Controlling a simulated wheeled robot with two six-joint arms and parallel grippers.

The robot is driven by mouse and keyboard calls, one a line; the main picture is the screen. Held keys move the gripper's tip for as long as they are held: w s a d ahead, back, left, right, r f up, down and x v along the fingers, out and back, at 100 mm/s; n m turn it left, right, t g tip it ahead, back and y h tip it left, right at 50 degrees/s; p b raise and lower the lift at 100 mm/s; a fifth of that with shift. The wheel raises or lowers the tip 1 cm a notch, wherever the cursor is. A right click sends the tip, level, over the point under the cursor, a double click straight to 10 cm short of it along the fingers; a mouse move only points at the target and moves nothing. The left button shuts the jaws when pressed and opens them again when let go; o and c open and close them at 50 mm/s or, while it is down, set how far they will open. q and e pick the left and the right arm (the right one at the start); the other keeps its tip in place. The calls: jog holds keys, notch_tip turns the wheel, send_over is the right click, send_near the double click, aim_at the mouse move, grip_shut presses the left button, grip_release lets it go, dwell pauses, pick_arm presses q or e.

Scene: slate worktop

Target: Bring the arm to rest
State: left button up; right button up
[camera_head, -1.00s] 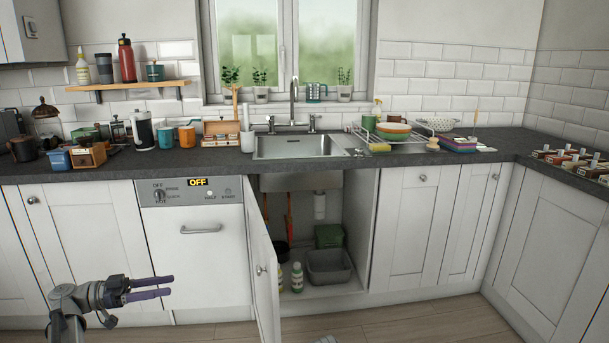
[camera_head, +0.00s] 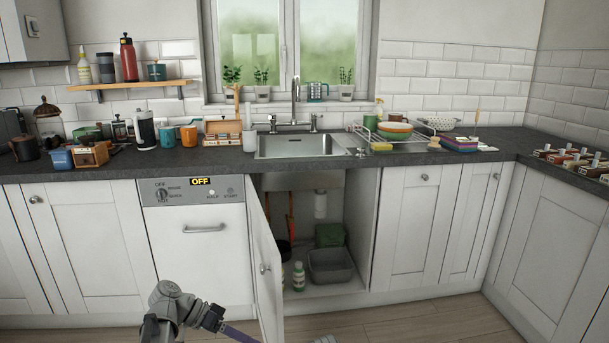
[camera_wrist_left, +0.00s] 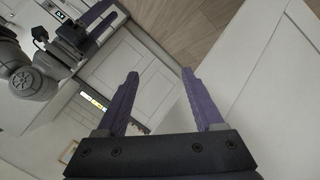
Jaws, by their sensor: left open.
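My left arm comes in at the bottom of the head view, in front of the dishwasher (camera_head: 205,260). My left gripper (camera_head: 238,335) is low there, near the bottom of the open cabinet door (camera_head: 265,275), and partly cut off by the frame edge. In the left wrist view my left gripper (camera_wrist_left: 160,73) shows two purple fingers spread wide apart with nothing between them. Grey and purple parts of my own body show at that view's top left; if they are my right gripper, its jaw state is unclear. The head view shows no right gripper.
The open door stands out from the under-sink cupboard, which holds a grey bin (camera_head: 330,266) and bottles (camera_head: 298,277). The worktop (camera_head: 400,158) above carries many items. Wooden floor (camera_head: 420,325) at front right is clear.

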pick_arm(q)
jog(key=s+d+f+n+y, duration=0.2)
jog(key=s+d+f+y, duration=0.25)
jog(key=s+y, duration=0.2)
jog(key=s+d+f+n+y, duration=0.2)
jog(key=s+d+f+y, duration=0.3)
jog(key=s, duration=0.3)
notch_tip(320, 180, up, 31)
jog(key=a+p, duration=0.1)
jog(key=p, duration=2.9)
jog(key=shift+y+p, duration=0.3)
jog(key=shift+y, duration=0.05)
jog(key=shift+w+f, duration=0.1)
jog(key=shift+a, duration=0.1)
